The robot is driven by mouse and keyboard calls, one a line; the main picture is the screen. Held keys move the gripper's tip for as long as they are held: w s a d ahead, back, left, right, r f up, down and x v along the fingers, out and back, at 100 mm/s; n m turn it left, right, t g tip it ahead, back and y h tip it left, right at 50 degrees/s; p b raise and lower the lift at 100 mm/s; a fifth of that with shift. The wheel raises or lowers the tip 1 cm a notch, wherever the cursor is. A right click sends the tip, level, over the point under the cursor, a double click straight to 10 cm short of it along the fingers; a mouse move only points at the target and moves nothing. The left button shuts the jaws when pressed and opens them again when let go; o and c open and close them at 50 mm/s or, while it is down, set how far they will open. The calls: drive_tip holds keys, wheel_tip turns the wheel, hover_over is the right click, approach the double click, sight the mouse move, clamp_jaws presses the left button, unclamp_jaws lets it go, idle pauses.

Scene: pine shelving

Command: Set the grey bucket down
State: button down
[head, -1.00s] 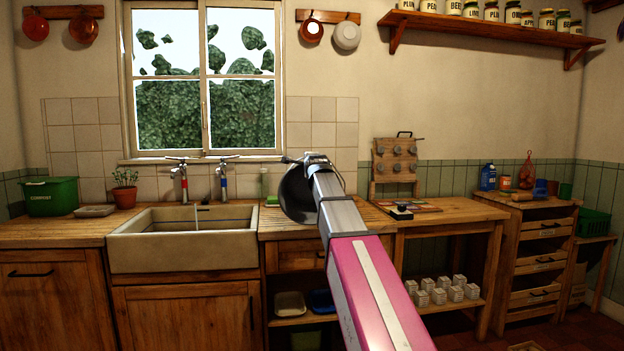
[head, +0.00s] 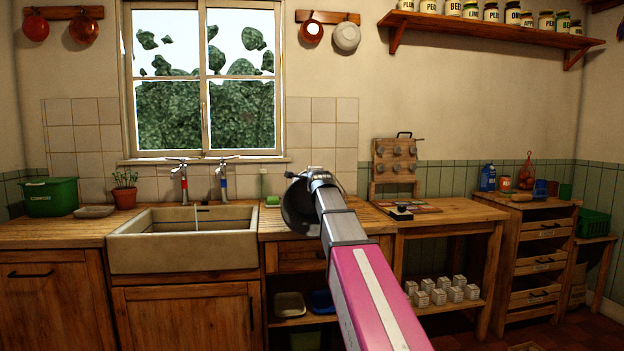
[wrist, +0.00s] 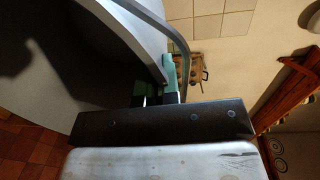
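The grey bucket (head: 299,207) hangs at the end of my arm in the head view, in front of the counter right of the sink. It looks tilted, and my arm hides part of it. In the wrist view its wide grey side (wrist: 55,85) fills the left, with its handle (wrist: 150,20) arching above. My gripper (head: 312,176) is at the bucket's upper edge. In the wrist view the teal and dark fingers of my gripper (wrist: 158,88) are closed at the bucket's rim. I cannot tell whether the bucket's underside touches the counter.
The sink (head: 185,240) with running tap is to the left. A lower bench (head: 450,211) on the right holds a peg rack (head: 396,162) and a small dark-topped item (head: 401,211).

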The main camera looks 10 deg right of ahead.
drive_tip(key=shift+f, duration=0.35)
drive_tip(key=c, duration=1.4)
unclamp_jaws()
drive_tip(key=shift+o, duration=0.2)
drive_tip(key=shift+r, duration=0.1)
